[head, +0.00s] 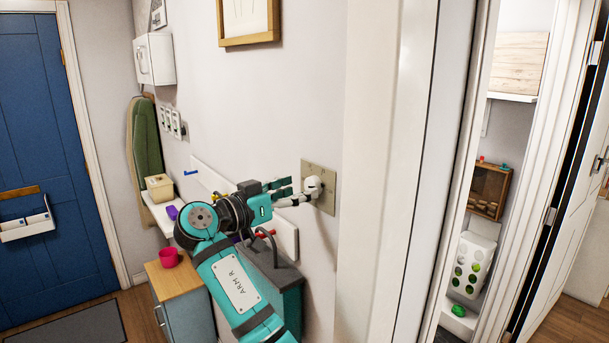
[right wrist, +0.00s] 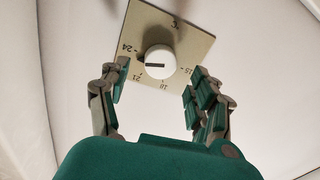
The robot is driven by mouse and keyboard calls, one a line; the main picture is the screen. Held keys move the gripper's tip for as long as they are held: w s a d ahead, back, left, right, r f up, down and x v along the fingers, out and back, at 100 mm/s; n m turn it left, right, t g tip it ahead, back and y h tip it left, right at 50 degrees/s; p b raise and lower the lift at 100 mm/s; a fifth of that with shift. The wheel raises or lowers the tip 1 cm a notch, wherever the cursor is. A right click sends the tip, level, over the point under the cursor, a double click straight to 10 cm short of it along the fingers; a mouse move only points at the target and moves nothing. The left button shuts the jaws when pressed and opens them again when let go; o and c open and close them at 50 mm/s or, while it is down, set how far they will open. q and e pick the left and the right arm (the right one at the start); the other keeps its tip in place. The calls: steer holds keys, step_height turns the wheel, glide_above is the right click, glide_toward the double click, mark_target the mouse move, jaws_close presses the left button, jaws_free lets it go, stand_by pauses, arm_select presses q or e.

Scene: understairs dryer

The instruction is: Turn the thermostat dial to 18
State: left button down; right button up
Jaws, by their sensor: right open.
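The thermostat dial (head: 313,187) is a white round knob on a beige square plate (head: 328,172) on the wall. In the right wrist view the dial (right wrist: 158,58) has a dark pointer mark directed left, between the 24 and 21 marks. The plate (right wrist: 178,27) also shows 18 and 15 around its edge. My right gripper (head: 292,193) is at the plate. In the right wrist view its open fingers (right wrist: 160,70) stand either side of the dial, with gaps between them and the knob. My left gripper is out of view.
A white door frame (head: 385,170) stands just right of the plate. Left along the wall are a wooden-topped cabinet (head: 185,278) with a pink mug (head: 169,258), a white shelf (head: 163,214) and an ironing board (head: 146,140). A blue door (head: 50,160) is at far left.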

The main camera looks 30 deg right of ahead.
mark_target(314, 186)
steer(key=shift+w+d+p, duration=0.2)
steer(key=shift+d+p, duration=0.3)
steer(key=shift+d, duration=0.95)
steer(key=shift+a, duration=0.1)
steer(key=shift+c, duration=0.5)
steer(key=c, duration=1.1)
